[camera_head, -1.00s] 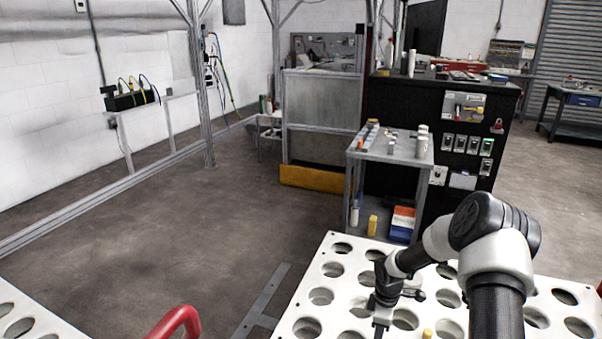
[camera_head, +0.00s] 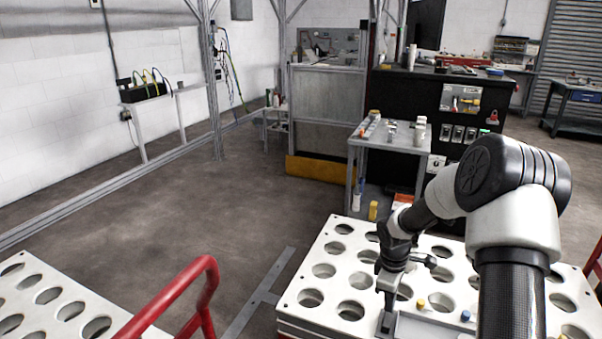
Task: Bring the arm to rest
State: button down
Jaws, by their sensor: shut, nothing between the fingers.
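My arm (camera_head: 515,210) rises at the lower right and bends down to the left over a white perforated rack. My gripper (camera_head: 386,325) points down at the end of the arm, above the rack's near part beside a light grey tray. It is shut with nothing in it. Whether its tip touches anything I cannot tell.
The white rack (camera_head: 320,253) with round holes fills the lower right. Small yellow and blue pegs (camera_head: 420,302) stand there. Another perforated rack (camera_head: 28,292) is at lower left, with a red rail (camera_head: 175,290) between. A grey cart (camera_head: 385,138) and black cabinet stand behind; open floor is left.

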jog(key=s+a+r+m+t, duration=0.15)
jog(key=s+r, duration=0.25)
jog(key=r, duration=0.4)
jog(key=s+a+r+m+h, duration=0.1)
jog(key=s+r+m, duration=0.2)
jog(key=r, duration=0.6)
jog(key=s+a+r+m+t, duration=0.15)
jog(key=s+r, duration=0.25)
jog(key=r, duration=0.4)
jog(key=s+a+r+m+t+y, duration=0.1)
jog(key=s+a+r+m, duration=0.25)
jog(key=s, duration=0.45)
jog(key=s+a+r+m+t+y, duration=0.15)
jog(key=s+r, duration=0.25)
jog(key=s, duration=0.5)
notch_tip(320, 180, up, 23)
jog(key=a+p, duration=0.1)
jog(key=p, duration=2.2)
jog(key=shift+w+m, duration=0.15)
jog(key=shift+m, duration=0.25)
jog(key=shift+g+h, duration=0.25)
jog(key=shift+d, duration=0.1)
